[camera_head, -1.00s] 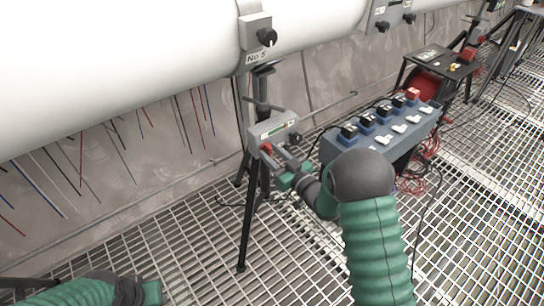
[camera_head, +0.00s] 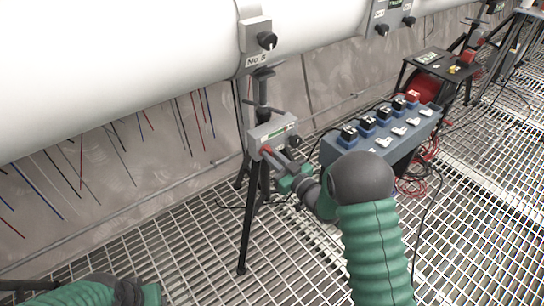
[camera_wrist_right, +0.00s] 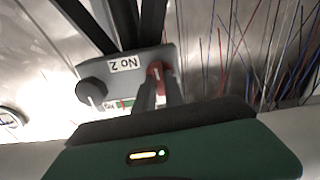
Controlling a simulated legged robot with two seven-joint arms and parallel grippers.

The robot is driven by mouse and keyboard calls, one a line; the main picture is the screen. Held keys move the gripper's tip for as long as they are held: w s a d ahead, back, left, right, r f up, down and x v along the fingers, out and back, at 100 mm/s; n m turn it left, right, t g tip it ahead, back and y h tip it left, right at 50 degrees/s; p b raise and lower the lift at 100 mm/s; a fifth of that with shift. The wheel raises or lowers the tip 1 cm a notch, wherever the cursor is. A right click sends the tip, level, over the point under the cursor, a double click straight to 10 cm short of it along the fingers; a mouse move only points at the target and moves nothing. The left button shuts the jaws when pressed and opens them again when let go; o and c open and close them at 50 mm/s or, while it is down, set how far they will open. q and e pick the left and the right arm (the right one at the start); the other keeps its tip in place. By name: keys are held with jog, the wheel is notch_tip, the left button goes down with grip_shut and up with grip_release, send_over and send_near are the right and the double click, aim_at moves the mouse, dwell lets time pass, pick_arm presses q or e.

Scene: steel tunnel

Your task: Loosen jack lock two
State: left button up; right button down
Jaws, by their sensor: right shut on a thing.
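The jack is a grey box (camera_head: 274,130) with a green display on a black tripod, under the white pipe. The wrist view shows its "No 2" label (camera_wrist_right: 124,64) upside down. Its red lock (camera_head: 266,150) sticks out on the near side and also shows in the wrist view (camera_wrist_right: 160,69). My right gripper (camera_head: 273,155) is shut on the red lock; in the wrist view its fingers (camera_wrist_right: 161,84) cover part of it. My left gripper's green body (camera_head: 150,293) is at the bottom left edge; its fingers cannot be made out.
A black knob (camera_wrist_right: 91,91) sits beside the lock on the jack. A blue box (camera_head: 378,130) with several switches stands right of the jack, close to my right arm. A "No 5" box (camera_head: 256,38) is on the pipe above.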

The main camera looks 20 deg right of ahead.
jog(key=shift+s+a+f+n+b, duration=0.15)
jog(key=shift+n+b, duration=0.1)
jog(key=shift+n, duration=2.25)
jog(key=shift+w+f+n+b, duration=0.1)
jog(key=shift+f+n+b, duration=0.1)
jog(key=shift+n, duration=2.3)
jog(key=shift+s+a+f+n+b, duration=0.1)
jog(key=shift+n+b, duration=0.15)
jog(key=shift+n, duration=2.25)
jog(key=c, duration=1.4)
grip_release()
jog(key=shift+c, duration=0.2)
jog(key=shift+r, duration=0.1)
jog(key=shift+d, duration=0.1)
